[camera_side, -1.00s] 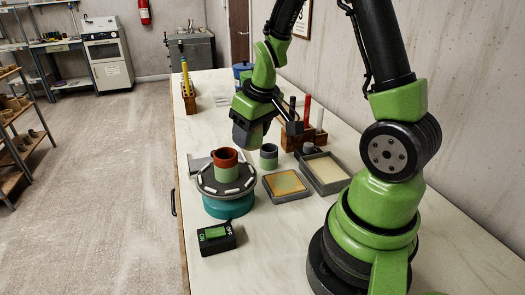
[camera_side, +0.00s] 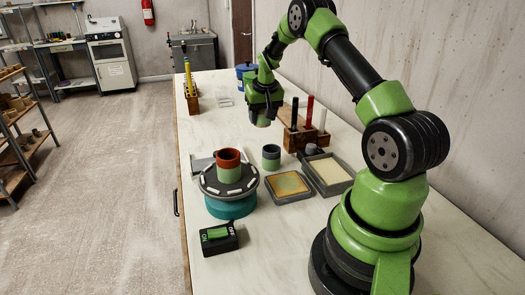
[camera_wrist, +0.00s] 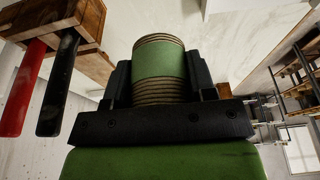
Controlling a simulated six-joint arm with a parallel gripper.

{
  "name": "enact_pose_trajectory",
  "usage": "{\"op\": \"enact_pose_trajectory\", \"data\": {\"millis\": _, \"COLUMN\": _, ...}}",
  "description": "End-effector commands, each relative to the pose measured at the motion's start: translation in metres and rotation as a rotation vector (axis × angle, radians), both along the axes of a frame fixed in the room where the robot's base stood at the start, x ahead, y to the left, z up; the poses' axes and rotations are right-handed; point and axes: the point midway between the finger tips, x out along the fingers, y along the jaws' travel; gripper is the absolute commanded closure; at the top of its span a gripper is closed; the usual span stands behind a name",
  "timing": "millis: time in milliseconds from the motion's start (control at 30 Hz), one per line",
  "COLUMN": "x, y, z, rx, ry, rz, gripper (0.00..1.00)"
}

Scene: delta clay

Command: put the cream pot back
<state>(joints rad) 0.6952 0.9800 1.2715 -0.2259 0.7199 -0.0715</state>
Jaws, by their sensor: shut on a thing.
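The cream pot (camera_wrist: 160,68), ribbed and cream-brown with a green band around its middle, is between the two black fingers of my gripper (camera_wrist: 160,85) in the wrist view. In the side view my gripper (camera_side: 263,112) hangs above the table, left of the wooden tool rack, and only a small pale part of the pot (camera_side: 263,122) shows below it. The pot appears clear of the table. A red-and-green pot (camera_side: 228,166) stands on the wheel (camera_side: 212,186). A grey-and-green pot (camera_side: 271,158) stands right of the wheel.
The tool rack (camera_side: 296,138) holds black, red and white handles. In front are a sponge tray (camera_side: 289,198) and a pale-filled tray (camera_side: 345,184). A switch box (camera_side: 219,238) is near the front. A blue container (camera_side: 244,72) and yellow-tool holder (camera_side: 192,103) stand farther back.

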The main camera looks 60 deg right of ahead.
Motion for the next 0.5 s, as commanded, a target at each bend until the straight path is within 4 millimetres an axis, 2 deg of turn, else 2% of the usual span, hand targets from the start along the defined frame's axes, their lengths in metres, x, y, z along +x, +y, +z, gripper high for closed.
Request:
{"op": "enact_pose_trajectory", "data": {"millis": 200, "x": -0.001, "y": -0.002, "z": -0.041, "rx": 0.002, "ry": 0.003, "rz": -0.009, "gripper": 0.74}}
{"op": "enact_pose_trajectory", "data": {"millis": 367, "x": 0.000, "y": -0.001, "z": -0.057, "rx": 0.001, "ry": 0.001, "rz": -0.007, "gripper": 0.74}}
{"op": "enact_pose_trajectory", "data": {"millis": 500, "x": -0.001, "y": -0.001, "z": -0.078, "rx": -0.001, "ry": 0.001, "rz": -0.007, "gripper": 0.74}}
